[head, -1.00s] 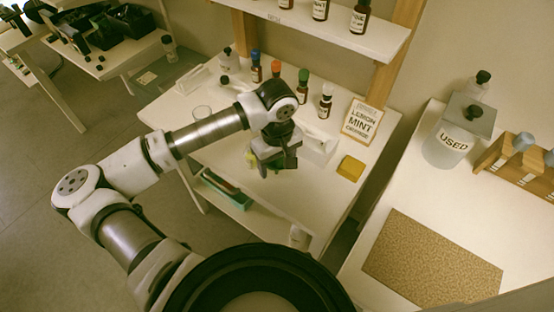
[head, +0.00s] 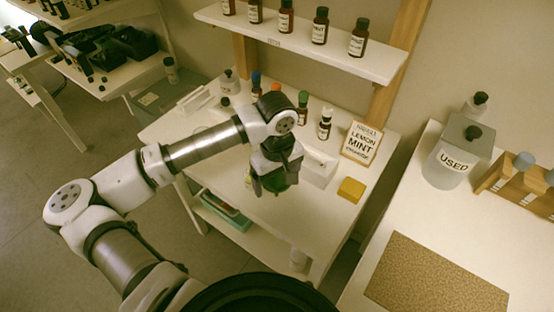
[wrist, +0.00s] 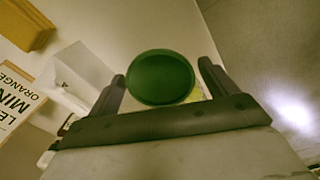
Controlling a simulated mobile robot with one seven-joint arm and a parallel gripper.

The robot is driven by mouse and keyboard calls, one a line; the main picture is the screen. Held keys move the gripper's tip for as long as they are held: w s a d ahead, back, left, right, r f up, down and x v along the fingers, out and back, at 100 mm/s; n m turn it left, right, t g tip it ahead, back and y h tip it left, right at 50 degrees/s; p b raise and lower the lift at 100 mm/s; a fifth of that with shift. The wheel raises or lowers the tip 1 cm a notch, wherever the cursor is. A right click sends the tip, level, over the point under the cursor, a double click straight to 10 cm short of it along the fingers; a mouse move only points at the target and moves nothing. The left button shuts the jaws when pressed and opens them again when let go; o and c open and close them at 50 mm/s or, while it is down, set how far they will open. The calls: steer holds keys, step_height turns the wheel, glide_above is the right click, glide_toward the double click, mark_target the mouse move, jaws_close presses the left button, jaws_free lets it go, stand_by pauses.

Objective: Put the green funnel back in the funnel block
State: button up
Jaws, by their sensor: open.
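The green funnel (wrist: 161,78) shows in the wrist view as a round, dark green mouth between my two fingers. My gripper (wrist: 161,70) is open, one finger on each side of the funnel; a gap shows at the right finger, and the left finger is very near its rim. In the head view my gripper (head: 273,188) is low over the front part of the white table, with a little of the green funnel (head: 281,184) showing behind the fingers. I cannot tell for sure which thing is the funnel block.
A USED jar (head: 447,162) and wooden rack (head: 499,185) are on the right counter.

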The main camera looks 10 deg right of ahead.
step_height(320, 180, up, 10)
steer(key=b, duration=0.1)
steer(key=shift+b, duration=0.35)
